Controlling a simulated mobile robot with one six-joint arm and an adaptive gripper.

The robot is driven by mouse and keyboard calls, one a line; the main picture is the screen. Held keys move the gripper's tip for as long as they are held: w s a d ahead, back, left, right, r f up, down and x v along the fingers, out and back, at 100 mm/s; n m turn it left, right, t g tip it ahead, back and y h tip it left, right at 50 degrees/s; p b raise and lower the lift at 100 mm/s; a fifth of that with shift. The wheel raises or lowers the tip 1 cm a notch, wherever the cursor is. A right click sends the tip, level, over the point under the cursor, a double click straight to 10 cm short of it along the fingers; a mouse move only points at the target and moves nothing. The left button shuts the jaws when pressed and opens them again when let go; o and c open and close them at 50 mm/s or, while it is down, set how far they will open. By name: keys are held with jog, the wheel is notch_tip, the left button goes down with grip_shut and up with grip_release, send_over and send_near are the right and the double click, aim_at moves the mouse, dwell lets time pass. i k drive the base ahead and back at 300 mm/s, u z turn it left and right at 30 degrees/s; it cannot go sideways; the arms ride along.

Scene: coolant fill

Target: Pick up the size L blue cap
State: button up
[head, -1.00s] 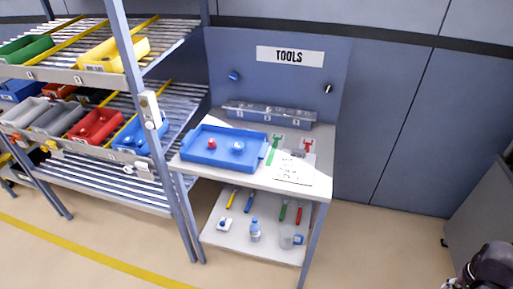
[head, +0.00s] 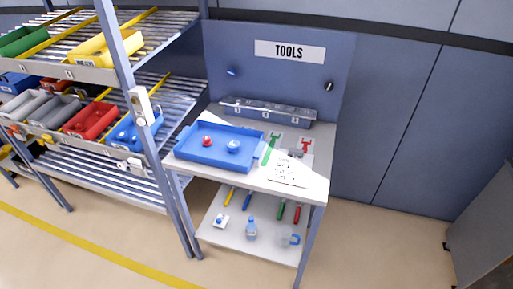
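A light-blue round piece (head: 233,146), possibly a blue cap, sits in a blue tray (head: 222,162) on the top of the tool table. A red round piece (head: 207,141) sits to its left in the same tray. A blue bin (head: 127,143) stands on the rack's middle shelf at left; its contents are too small to tell. No size marking L is readable on any piece. My gripper is not in this view.
Behind the tray is a grey divided box (head: 268,112). Green and red tools and a white sheet (head: 287,168) lie at right. The lower shelf (head: 225,241) holds a bottle (head: 251,229), a mug (head: 288,236) and several tools.

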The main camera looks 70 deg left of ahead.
aim_at(232, 145)
jog(key=z, duration=1.1)
jog(key=k, duration=1.9)
jog(key=u, duration=1.4)
